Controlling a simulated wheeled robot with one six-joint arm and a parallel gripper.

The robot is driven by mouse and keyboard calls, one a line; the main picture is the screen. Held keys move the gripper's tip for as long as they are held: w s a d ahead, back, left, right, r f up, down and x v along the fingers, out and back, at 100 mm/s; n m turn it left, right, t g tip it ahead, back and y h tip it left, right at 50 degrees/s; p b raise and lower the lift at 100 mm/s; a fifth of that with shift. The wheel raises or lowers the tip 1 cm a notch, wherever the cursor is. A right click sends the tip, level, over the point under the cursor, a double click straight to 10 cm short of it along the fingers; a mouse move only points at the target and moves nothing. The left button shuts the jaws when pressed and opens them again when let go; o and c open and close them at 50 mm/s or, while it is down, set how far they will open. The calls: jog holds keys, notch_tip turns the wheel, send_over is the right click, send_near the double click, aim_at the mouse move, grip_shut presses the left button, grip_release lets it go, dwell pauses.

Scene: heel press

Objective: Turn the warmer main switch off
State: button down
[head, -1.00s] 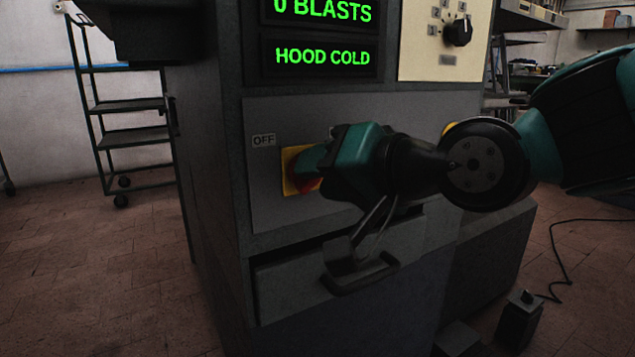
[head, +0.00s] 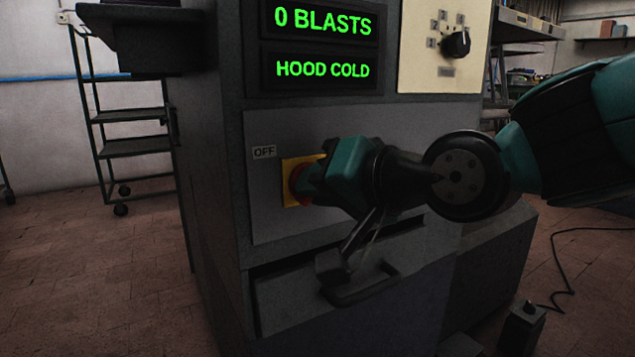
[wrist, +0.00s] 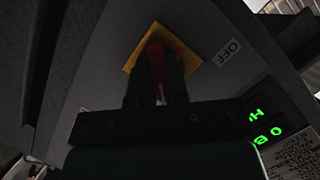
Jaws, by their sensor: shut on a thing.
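The main switch is a red rotary handle (head: 298,184) on a yellow square plate (head: 289,196), set in the grey front panel of the machine. An OFF label (head: 264,152) is at the plate's upper left. My gripper (head: 312,182) is at the switch and shut on the red handle, hiding much of it. In the wrist view, the dark fingers (wrist: 157,88) are around the red handle (wrist: 176,47), in front of the yellow plate (wrist: 134,58). The OFF label also shows there (wrist: 228,52). The handle's exact angle is hard to tell.
Green displays above read "0 BLASTS" (head: 322,22) and "HOOD COLD" (head: 322,69). A black selector knob (head: 456,43) sits at the upper right. A drawer with a handle (head: 362,286) is below my gripper. A shelf trolley (head: 130,147) stands at the left.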

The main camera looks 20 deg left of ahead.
jog(key=n+h+p, duration=0.1)
jog(key=n+p, duration=0.1)
jog(key=shift+r+n+t, duration=0.1)
jog(key=shift+n+t, duration=0.2)
jog(key=shift+t, duration=0.1)
jog(key=n+t+h+p, duration=0.1)
jog(key=n+h, duration=0.1)
jog(key=n, duration=0.1)
jog(key=shift+s+n+t+p, duration=0.1)
jog(key=shift+n+t+p, duration=0.2)
jog(key=shift+t+p, duration=0.1)
jog(key=n+t+h+p, duration=0.1)
jog(key=n+t, duration=0.1)
jog(key=n, duration=0.1)
jog(key=shift+a, duration=0.1)
jog(key=shift+n+t+h, duration=0.7)
jog(key=shift+n+t, duration=0.1)
jog(key=shift+n, duration=0.6)
jog(key=shift+f, duration=0.2)
jog(key=c, duration=1.1)
grip_release()
jog(key=shift+c, duration=0.2)
